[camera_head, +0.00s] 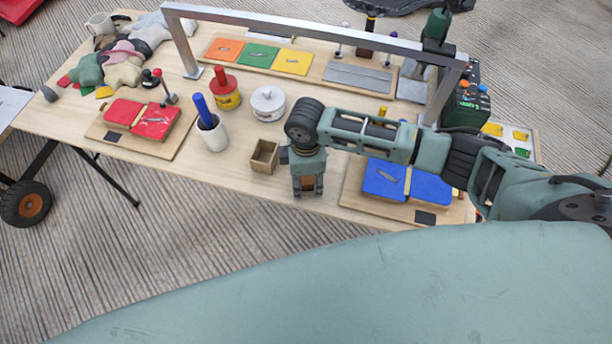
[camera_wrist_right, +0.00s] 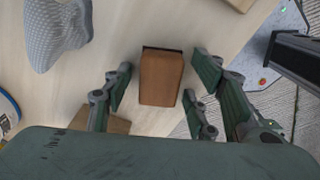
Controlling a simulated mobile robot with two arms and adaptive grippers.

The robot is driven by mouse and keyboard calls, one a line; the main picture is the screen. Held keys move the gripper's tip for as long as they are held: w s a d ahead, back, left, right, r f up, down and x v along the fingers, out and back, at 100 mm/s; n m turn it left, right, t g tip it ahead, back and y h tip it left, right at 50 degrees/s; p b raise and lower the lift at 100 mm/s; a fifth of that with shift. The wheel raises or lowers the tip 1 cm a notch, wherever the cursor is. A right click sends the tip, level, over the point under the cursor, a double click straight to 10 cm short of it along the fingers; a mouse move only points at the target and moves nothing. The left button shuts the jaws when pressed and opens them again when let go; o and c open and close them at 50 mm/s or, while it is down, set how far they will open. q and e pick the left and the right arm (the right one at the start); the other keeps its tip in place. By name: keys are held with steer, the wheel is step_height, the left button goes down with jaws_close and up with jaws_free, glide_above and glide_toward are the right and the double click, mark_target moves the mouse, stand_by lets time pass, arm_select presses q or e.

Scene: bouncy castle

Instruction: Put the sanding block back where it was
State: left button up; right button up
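A brown block (camera_wrist_right: 161,78), which I take to be the sanding block, lies on the light wooden table (camera_head: 325,200). A thin dark edge shows at its far end in the right wrist view. My right gripper (camera_wrist_right: 162,88) points down at it, with fingers spread on both sides and a visible gap to each side. In the head view the right gripper (camera_head: 306,188) is near the table's front edge, and the block (camera_head: 308,183) shows only partly between its fingers. A small open wooden box (camera_head: 264,156) stands just left of the gripper. My left gripper is not in view.
Left of the box stand a white cup with a blue tool (camera_head: 213,135), a red-and-yellow tin (camera_head: 226,95) and a white lidded pot (camera_head: 268,103). A board with blue pads (camera_head: 398,182) lies close on the right. A metal frame (camera_head: 310,22) spans the table.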

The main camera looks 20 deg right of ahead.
mark_target(306, 178)
steer(key=shift+r, duration=0.15)
step_height(306, 178, up, 12)
stand_by(0.6)
stand_by(0.4)
